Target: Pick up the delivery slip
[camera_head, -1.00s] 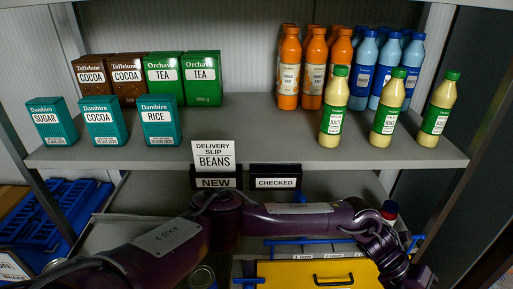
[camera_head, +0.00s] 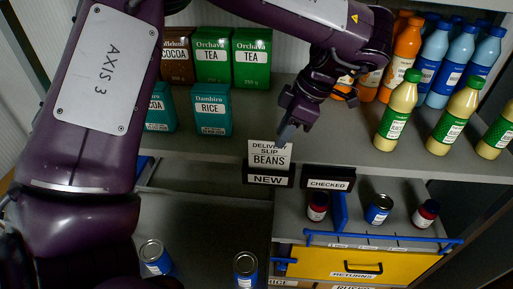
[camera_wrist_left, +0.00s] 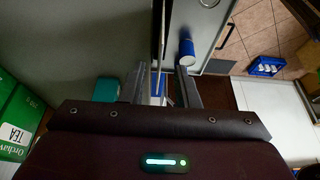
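The delivery slip (camera_head: 268,157), a white card reading "DELIVERY SLIP BEANS", stands upright in the black holder marked "NEW" (camera_head: 268,180) at the shelf's front edge. My left gripper (camera_head: 288,133) reaches down from above, and its fingertips are at the slip's upper right corner, hiding the end of the top line. In the left wrist view the two fingers of my left gripper (camera_wrist_left: 163,88) are apart. A thin pale edge shows between them, perhaps the slip seen edge-on; I cannot tell whether either finger touches it. My right gripper is not in view.
An empty-looking "CHECKED" holder (camera_head: 328,185) stands to the right. Green-capped bottles (camera_head: 398,110) and a teal rice box (camera_head: 211,110) flank the gripper on the shelf (camera_head: 330,140). Cans, including a blue one (camera_head: 379,209), stand below, above a yellow returns drawer (camera_head: 335,263).

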